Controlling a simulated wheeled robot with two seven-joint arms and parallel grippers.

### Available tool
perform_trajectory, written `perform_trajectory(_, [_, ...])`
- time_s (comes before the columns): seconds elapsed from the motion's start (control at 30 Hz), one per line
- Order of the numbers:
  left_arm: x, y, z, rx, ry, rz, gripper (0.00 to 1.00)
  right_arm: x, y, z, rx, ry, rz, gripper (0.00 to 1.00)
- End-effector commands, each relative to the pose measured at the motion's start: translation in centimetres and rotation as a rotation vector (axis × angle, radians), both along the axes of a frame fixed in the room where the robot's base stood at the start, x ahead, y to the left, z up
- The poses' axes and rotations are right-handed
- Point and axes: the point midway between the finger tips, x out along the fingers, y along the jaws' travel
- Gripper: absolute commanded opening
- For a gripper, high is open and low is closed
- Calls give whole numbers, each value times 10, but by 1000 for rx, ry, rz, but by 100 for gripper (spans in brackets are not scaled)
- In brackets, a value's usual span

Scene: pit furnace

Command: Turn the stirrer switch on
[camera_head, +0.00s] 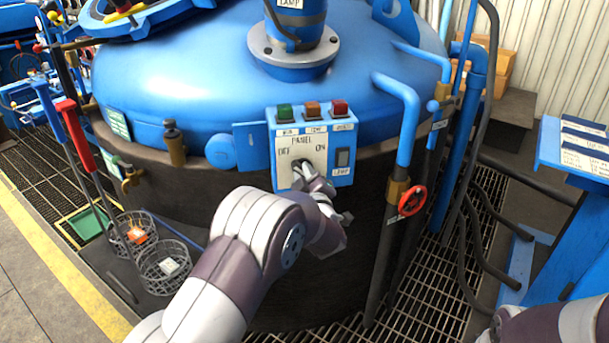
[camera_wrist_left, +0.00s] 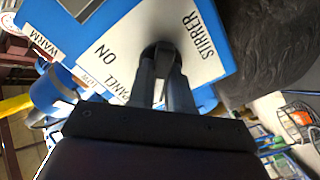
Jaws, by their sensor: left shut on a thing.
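The stirrer switch is a dark knob on the white plate of a blue control panel (camera_head: 343,178). The plate carries OFF on the left and ON on the right. In the wrist view the knob (camera_wrist_left: 160,50) sits beside the word STIRRER, with ON on its other side. My left gripper (camera_head: 303,172) reaches the plate from below and is shut on the knob. Its fingers (camera_wrist_left: 164,78) lie on either side of the knob's handle and partly hide it. I cannot tell exactly which way the handle points.
Green (camera_head: 284,112), orange (camera_head: 312,109) and red (camera_head: 339,107) buttons top the panel, and a black rocker (camera_head: 343,157) sits at its right. A pipe with a red valve wheel (camera_head: 412,200) stands close to the right. Wire baskets (camera_head: 165,266) stand lower left.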

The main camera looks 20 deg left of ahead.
Motion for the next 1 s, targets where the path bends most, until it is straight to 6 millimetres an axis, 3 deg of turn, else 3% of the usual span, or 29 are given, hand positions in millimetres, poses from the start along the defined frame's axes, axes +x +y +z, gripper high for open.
perform_trajectory(0.37, [0,0,4,140,68,-1,0,0,0,17,0,0,0,43])
perform_trajectory(1.0, [1,-2,6,677,330,0,0,0,0,65,0,0,0,43])
